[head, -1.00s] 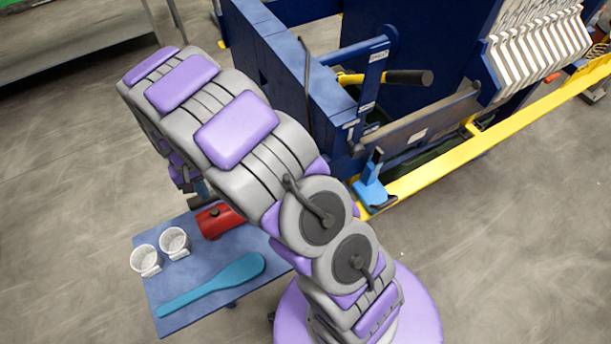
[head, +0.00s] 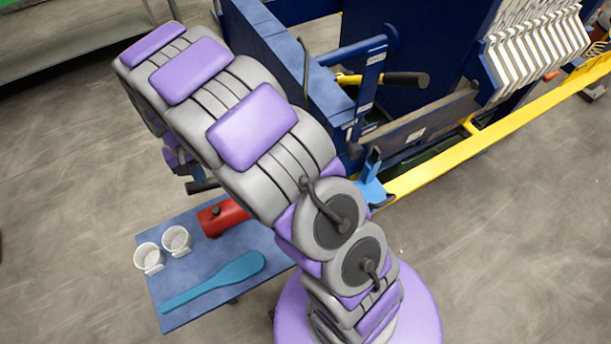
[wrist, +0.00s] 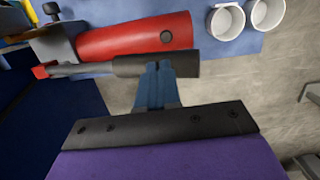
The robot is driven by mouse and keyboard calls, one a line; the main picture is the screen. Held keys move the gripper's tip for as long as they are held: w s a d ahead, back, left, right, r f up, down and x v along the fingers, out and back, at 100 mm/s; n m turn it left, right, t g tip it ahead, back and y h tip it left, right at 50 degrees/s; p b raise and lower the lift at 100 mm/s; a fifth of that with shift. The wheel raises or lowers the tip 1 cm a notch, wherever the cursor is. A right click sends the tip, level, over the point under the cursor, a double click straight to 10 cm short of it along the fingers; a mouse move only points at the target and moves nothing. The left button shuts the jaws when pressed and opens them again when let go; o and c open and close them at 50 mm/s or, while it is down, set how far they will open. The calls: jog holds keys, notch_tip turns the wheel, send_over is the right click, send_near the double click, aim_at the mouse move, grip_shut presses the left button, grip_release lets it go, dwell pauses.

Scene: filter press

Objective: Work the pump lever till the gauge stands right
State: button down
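The pump is a red cylinder (head: 222,216) lying on a small blue table (head: 185,300); it also shows in the wrist view (wrist: 135,42). Its lever has a black grip (wrist: 185,65) on a grey rod, level with the red cylinder's near side in the wrist view. The end of the grip also shows in the head view (head: 204,186), just below my wrist. My gripper (wrist: 157,72) has its blue fingers closed around the middle of the black grip. My arm hides most of the lever in the head view. I see no gauge face in either view.
Two white cups (head: 163,250) and a blue paddle (head: 215,283) lie on the small table. The blue filter press (head: 300,75) with its yellow rail (head: 450,160) and white plates (head: 535,45) stands at the upper right. Floor at left is clear.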

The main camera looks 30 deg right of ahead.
notch_tip(320, 180, down, 8)
jog(key=a+b, duration=0.1)
jog(key=r, duration=0.3)
jog(key=d+r+p, duration=0.1)
jog(key=r, duration=0.2)
jog(key=r+p, duration=0.1)
jog(key=r, duration=0.3)
jog(key=shift+d, duration=0.3)
jog(key=shift+a+f, duration=0.1)
jog(key=f, duration=0.3)
jog(key=f+b, duration=0.1)
jog(key=shift+a+f, duration=0.25)
jog(key=shift+a, duration=0.15)
jog(key=shift+d+r, duration=0.1)
jog(key=shift+r, duration=0.35)
jog(key=r, duration=0.2)
jog(key=d+r+p, duration=0.1)
jog(key=r, duration=0.1)
jog(key=shift+f, duration=0.1)
